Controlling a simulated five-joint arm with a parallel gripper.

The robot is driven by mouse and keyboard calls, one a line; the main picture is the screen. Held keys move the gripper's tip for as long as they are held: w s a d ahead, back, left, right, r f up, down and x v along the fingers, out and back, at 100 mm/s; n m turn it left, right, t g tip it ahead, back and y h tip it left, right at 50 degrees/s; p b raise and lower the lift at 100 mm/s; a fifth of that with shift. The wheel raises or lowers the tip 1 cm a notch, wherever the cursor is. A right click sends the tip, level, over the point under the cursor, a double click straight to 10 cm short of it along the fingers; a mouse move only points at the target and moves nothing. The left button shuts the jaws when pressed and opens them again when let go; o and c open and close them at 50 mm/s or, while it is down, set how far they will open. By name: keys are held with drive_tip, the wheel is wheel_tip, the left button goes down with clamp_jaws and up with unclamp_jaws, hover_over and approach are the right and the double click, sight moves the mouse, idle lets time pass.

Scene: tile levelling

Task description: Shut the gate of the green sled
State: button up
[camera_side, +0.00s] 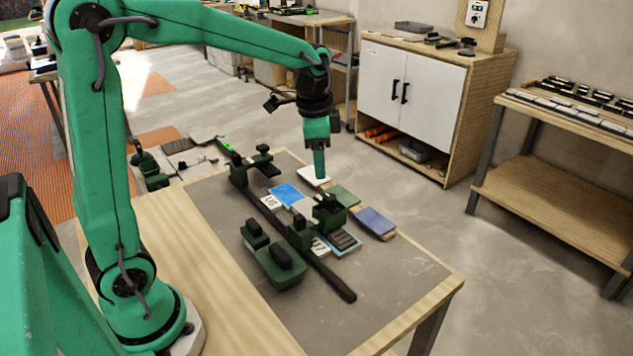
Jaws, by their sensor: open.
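My gripper (319,173) points straight down over the far part of the grey work mat, just above or at a white tile (312,176). Its jaws look open, and I see nothing held between them. Several dark green and black blocks stand along a black rail on the mat. One green block with a black top (300,233) sits at the rail's middle, and another (329,212) stands just beyond it. A larger green block with black knobs (280,267) is on the near side. I cannot tell which is the sled, or how its gate stands.
The black rail (330,282) runs diagonally across the mat (390,275). Blue (286,193), green (343,196) and dark blue (375,222) tiles lie around the blocks. Another green block (239,176) stands at the rail's far end. The mat's right front is clear.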

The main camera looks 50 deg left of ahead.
drive_tip(key=m+g, duration=0.1)
drive_tip(key=m, duration=0.1)
hover_over(330, 197)
wheel_tip(330, 197, down, 4)
drive_tip(key=shift+f, duration=0.1)
drive_tip(key=shift+f, duration=0.1)
drive_tip(key=shift+f, duration=3.75)
drive_tip(key=c, duration=1)
